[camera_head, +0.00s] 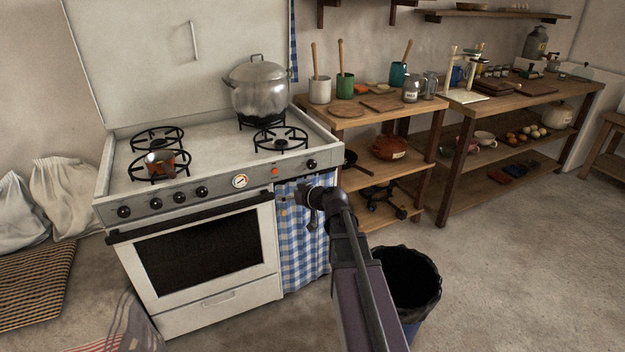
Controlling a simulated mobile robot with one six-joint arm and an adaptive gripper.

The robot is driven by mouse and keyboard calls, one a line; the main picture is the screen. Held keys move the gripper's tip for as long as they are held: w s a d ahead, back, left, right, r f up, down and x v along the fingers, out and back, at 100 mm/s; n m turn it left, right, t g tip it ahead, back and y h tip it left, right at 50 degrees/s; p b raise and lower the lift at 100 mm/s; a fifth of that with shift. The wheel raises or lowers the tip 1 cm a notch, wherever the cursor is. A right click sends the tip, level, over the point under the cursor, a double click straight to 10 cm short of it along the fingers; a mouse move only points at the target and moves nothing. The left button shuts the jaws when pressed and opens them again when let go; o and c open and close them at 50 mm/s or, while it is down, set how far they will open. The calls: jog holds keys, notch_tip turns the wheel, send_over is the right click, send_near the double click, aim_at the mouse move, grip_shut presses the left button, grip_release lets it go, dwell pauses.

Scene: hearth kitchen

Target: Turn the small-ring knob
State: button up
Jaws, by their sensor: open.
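A white stove (222,150) stands left of centre, with a sloping front panel. Four black knobs sit on the panel's left part: a first knob (124,211), a second knob (156,203), a third knob (179,197) and a fourth knob (201,191). Another knob (311,163) sits alone at the panel's right end. I cannot tell from any marking which is the small-ring knob. My gripper (299,196) is open, in front of the checked cloth and below the right-end knob, apart from the knobs. Its fingers are small and dark here.
A large lidded pot (260,91) stands on the back right ring. A small copper-coloured vessel (160,163) is on the front left ring. The front right ring (280,139) is empty. A round gauge (240,181) is on the panel. A bin (410,280) stands beside my arm.

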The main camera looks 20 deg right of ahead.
aim_at(313, 165)
jog(key=w+d+f+m+t+h+b, duration=0.1)
jog(key=d+b, duration=0.3)
jog(key=d, duration=0.4)
jog(key=w+d+f+m+t+h+b, duration=0.2)
jog(key=w+d+t+h+b, duration=0.1)
jog(key=d, duration=0.5)
jog(key=shift+d+t+h+b, duration=0.45)
jog(key=shift+t+h, duration=0.25)
jog(key=shift+h, duration=0.1)
jog(key=w, duration=1.3)
jog(key=shift+w+a, duration=0.3)
jog(key=shift+w, duration=0.05)
jog(key=c, duration=1.1)
jog(key=shift+a, duration=0.2)
jog(key=shift+c, duration=0.2)
jog(key=shift+d+m, duration=0.1)
jog(key=shift+m, duration=0.2)
